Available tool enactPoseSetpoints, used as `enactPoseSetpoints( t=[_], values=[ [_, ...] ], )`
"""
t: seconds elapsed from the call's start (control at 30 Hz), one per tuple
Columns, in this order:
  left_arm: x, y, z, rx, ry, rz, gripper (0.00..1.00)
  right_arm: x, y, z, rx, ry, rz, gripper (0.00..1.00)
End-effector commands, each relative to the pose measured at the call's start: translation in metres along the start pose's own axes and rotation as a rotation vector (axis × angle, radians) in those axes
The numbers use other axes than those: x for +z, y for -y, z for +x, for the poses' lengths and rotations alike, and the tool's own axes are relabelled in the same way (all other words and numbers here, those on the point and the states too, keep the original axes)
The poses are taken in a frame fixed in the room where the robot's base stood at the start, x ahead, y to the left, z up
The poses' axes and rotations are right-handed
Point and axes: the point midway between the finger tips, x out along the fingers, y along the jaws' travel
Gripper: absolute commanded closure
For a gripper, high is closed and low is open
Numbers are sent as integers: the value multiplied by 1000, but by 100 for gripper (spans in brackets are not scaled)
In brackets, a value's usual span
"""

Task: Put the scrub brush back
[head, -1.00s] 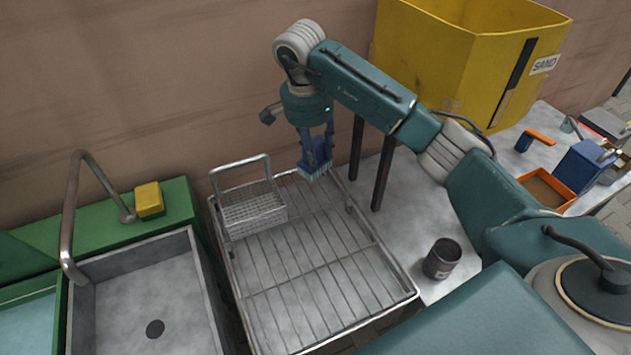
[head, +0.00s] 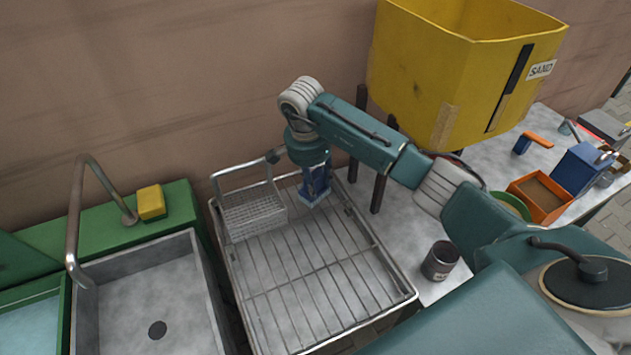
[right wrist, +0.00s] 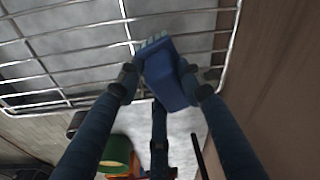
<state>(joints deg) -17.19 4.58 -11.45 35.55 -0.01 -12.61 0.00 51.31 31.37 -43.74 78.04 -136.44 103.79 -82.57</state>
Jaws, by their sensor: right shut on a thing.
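The blue scrub brush (head: 314,196) with pale bristles is at the back right corner of the wire drying rack (head: 330,284). My right gripper (head: 314,180) points down and is shut on the brush. In the right wrist view the brush (right wrist: 168,82) sits between the fingertips (right wrist: 160,76), with the rack bars just beyond it. I cannot tell whether the bristles touch the bars. A small wire basket (head: 252,213) stands on the rack's back left, to the left of the brush. My left gripper is not in view.
A metal sink (head: 140,285) with a tap (head: 82,205) and a yellow sponge (head: 150,202) are on the left. A dark cup (head: 440,261) stands right of the rack. A yellow sand bin (head: 440,60) on dark legs rises behind my right arm. Most rack bars are bare.

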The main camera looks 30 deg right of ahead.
Motion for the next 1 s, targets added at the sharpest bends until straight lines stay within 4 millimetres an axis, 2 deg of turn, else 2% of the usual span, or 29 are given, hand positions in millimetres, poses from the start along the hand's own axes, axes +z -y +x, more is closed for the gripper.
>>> enactPoseSetpoints(
  t=[0.03,0.1,0.13,0.37,0.53,0.67,0.9,1.0],
  values=[
    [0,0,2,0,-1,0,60,0,0,2,0,0,0,62],
    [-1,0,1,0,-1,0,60,0,0,1,0,0,0,48],
    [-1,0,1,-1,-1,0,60,0,0,1,0,0,0,45],
    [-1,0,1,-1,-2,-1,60,0,0,1,0,0,0,45],
    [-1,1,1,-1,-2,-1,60,-1,1,-8,-3,-1,0,45],
    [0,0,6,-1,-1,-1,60,-2,1,-30,-5,-4,0,45],
    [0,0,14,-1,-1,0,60,-1,1,-82,-5,-3,1,45],
    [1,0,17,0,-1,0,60,-1,0,-99,-2,-3,0,45]
  ],
)
